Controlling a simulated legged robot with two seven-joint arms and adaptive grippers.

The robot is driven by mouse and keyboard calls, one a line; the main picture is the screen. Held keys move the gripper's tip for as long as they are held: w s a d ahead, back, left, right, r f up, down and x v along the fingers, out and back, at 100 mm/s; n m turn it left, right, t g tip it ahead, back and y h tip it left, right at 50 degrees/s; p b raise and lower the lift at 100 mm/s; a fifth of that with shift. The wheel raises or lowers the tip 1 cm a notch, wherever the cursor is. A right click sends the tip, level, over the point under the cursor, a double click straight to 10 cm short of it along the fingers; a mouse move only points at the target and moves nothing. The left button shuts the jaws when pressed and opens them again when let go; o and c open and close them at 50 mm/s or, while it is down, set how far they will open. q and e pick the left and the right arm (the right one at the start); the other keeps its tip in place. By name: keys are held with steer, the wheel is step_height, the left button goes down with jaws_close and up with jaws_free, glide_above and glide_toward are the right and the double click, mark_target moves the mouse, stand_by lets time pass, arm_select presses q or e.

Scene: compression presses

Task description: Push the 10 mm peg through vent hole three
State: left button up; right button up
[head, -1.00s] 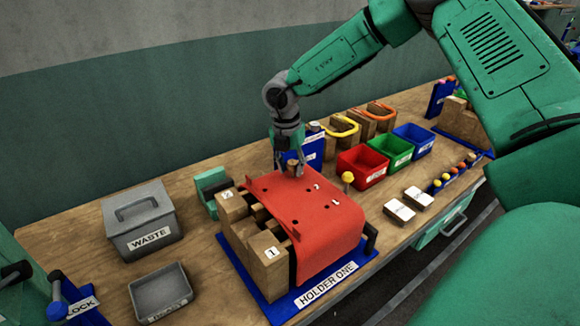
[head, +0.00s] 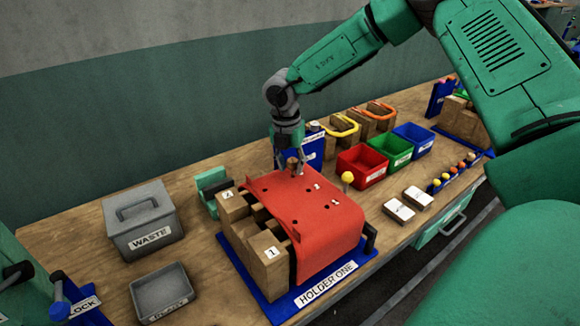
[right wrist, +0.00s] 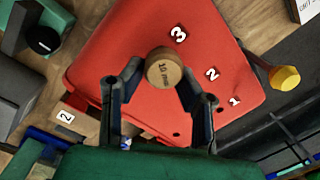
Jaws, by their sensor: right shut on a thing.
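A red curved cover (head: 305,225) lies over wooden blocks on the holder marked HOLDER ONE. My right gripper (head: 292,166) is at the cover's far edge, pointing down, its fingers shut on the wooden peg (head: 293,165). Labels 3 (right wrist: 178,34), 2 (right wrist: 212,74) and 1 (right wrist: 235,101) run across the red cover. The peg is beside label 3; its lower end and any hole beneath it are hidden. My left gripper is not in view.
A yellow-knobbed post (head: 347,178) stands at the cover's right. A grey WASTE bin (head: 143,222) and grey tray (head: 162,293) are left. Red (head: 363,167), green (head: 392,150) and blue (head: 414,138) bins stand at right. A green-and-grey clamp (head: 212,185) sits behind the holder.

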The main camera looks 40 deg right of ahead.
steer(key=shift+r+p, duration=0.35)
steer(key=shift+r, duration=2.2)
